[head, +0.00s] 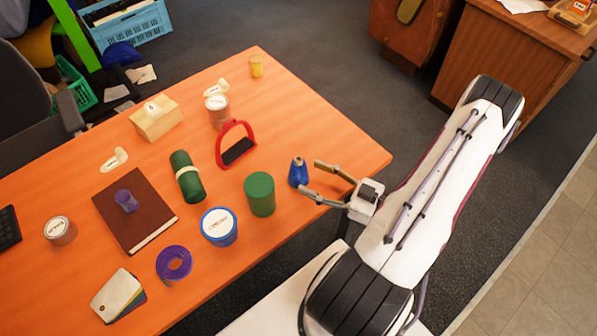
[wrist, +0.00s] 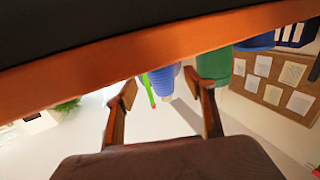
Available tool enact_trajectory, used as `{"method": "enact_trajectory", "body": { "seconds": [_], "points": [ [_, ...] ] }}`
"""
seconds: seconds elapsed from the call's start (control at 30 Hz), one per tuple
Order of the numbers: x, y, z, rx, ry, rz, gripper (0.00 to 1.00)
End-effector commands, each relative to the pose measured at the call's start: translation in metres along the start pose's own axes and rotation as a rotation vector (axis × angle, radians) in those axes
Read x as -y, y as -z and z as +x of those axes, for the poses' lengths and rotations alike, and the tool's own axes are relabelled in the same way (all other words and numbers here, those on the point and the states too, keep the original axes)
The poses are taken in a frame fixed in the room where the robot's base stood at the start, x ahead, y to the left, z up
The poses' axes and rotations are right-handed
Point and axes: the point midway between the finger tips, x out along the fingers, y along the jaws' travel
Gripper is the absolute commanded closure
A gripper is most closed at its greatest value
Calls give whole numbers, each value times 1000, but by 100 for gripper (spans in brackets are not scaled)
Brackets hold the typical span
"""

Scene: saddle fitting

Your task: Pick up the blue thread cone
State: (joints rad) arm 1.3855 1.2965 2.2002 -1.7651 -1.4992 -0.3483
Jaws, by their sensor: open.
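The blue thread cone (head: 298,173) stands upright on the orange table, to the right of a green cylinder (head: 260,195). My gripper (head: 309,176) is open and comes in low from the right. Its two fingertips are close to the cone, one on the far side and one on the near side; I cannot tell whether either touches it. In the wrist view, which looks upside down, the ribbed blue cone (wrist: 162,80) shows between the open fingers (wrist: 160,86), partly cut off by the table edge. The green cylinder (wrist: 214,66) is beside the right finger there.
A blue tin (head: 219,227) stands left of the green cylinder. A red stirrup (head: 236,146) stands behind it, and a green roll (head: 187,178) lies further left. A purple coiled strap (head: 174,262) lies in front. The table's right corner (head: 360,155) is clear.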

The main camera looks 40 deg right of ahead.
Motion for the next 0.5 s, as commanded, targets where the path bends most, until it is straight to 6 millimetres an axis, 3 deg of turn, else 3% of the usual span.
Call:
{"method": "enact_trajectory", "body": {
  "seconds": [0.5],
  "points": [
    [2, 0, 30, 0, 3, 2, 46]
  ]
}}
